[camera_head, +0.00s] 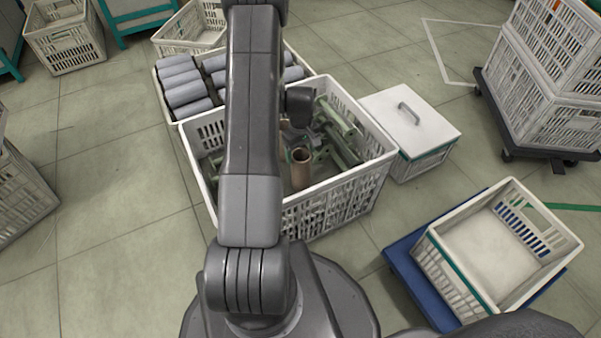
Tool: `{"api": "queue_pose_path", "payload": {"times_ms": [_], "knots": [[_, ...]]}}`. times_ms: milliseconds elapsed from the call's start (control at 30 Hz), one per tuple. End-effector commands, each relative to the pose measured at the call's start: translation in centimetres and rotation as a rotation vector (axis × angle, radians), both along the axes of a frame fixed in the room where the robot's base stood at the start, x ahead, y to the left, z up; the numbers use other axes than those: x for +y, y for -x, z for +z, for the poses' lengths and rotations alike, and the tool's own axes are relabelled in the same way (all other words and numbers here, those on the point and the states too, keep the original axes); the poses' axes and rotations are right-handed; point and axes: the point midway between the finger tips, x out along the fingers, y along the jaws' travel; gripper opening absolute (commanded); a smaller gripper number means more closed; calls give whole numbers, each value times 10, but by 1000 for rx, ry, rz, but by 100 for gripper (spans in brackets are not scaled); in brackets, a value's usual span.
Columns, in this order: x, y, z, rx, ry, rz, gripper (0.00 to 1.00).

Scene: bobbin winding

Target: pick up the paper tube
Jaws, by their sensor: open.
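A brown paper tube (301,170) stands roughly upright in the white slatted crate (340,193) at the centre, near its front wall. Its open top end faces up. My gripper (299,140) is inside the crate's outline, just behind and above the tube's top in the picture. The gripper is open. My arm covers the left middle of the crate, and the fingertips are small and dark, so I cannot tell whether they touch the tube.
Several greenish bobbins (340,125) lie in the same crate. A crate of grey rolls (183,85) stands behind it. A lidded white box (408,125) stands at its right. An empty crate (455,262) sits on a blue base at the lower right. Stacked crates (545,80) stand far right.

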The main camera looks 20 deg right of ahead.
Motion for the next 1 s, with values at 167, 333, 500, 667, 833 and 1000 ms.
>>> {"api": "queue_pose_path", "payload": {"times_ms": [167,333,500,667,833,1000], "knots": [[0,1,-12,1,-1,0,72],[0,3,-37,2,0,-1,72],[0,3,-54,1,-1,0,72],[0,3,-53,0,0,0,72],[0,3,-53,0,0,0,49],[0,3,-53,0,0,0,38]]}}
